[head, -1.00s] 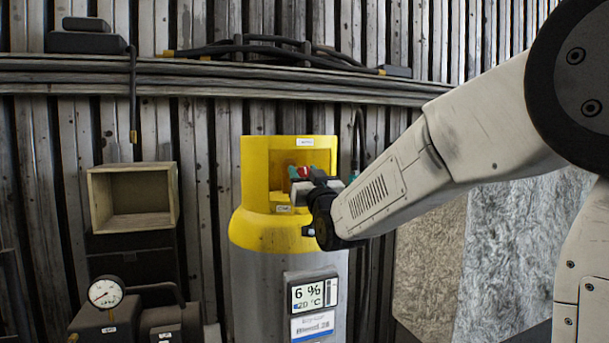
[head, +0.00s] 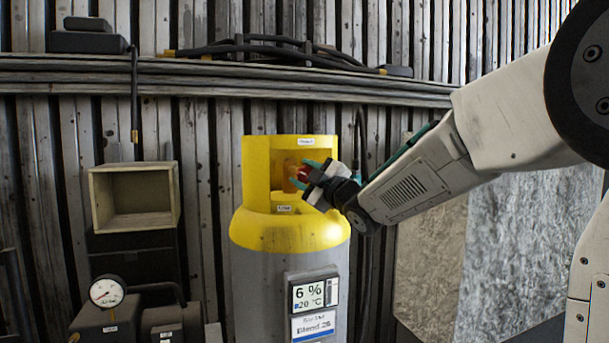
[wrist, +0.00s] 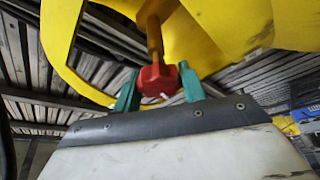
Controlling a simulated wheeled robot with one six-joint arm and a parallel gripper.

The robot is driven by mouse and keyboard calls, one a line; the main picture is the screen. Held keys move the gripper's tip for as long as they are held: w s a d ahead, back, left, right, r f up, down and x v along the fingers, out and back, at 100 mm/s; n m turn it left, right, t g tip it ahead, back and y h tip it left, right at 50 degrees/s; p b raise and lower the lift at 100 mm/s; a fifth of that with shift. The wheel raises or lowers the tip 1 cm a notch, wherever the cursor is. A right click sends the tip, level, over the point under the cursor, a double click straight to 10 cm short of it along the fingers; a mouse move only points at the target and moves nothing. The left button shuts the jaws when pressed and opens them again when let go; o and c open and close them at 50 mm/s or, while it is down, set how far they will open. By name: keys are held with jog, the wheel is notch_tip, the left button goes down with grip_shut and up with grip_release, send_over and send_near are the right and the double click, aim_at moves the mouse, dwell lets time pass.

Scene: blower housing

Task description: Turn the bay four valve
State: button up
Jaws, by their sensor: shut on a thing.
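The valve is a red knob (wrist: 158,80) on a brass stem (wrist: 154,40) in the wrist view. It also shows in the head view as a small red knob (head: 303,174) inside the opening of the yellow collar (head: 256,170). The collar tops a grey cylinder (head: 262,290). My gripper (wrist: 158,88) has its two green fingers on either side of the red knob and is shut on it. In the head view my gripper (head: 305,173) reaches in from the right and hides part of the knob and the opening.
A display reading 6 % and 20 °C (head: 314,294) is on the cylinder's front. An open wooden box (head: 133,200) and a round gauge (head: 106,291) stand to the left. Cables (head: 280,50) run along a ledge on the ribbed wall behind. A pale rough panel (head: 510,240) stands at right.

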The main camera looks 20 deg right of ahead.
jog(key=n+g, duration=0.1)
jog(key=n, duration=0.1)
jog(key=n+g, duration=0.1)
jog(key=n, duration=0.2)
jog(key=shift+y, duration=0.4)
jog(key=shift+f+n+g+h, duration=0.15)
jog(key=shift+n+g, duration=0.15)
jog(key=shift+n, duration=0.55)
jog(key=shift+n+g+h, duration=0.15)
jog(key=shift+n+g, duration=0.15)
jog(key=shift+n, duration=0.55)
jog(key=o, duration=1)
jog(key=shift+a, duration=0.1)
jog(key=shift+c, duration=0.2)
jog(key=v, duration=0.7)
jog(key=shift+s+d, duration=0.25)
jog(key=shift+s, duration=0.1)
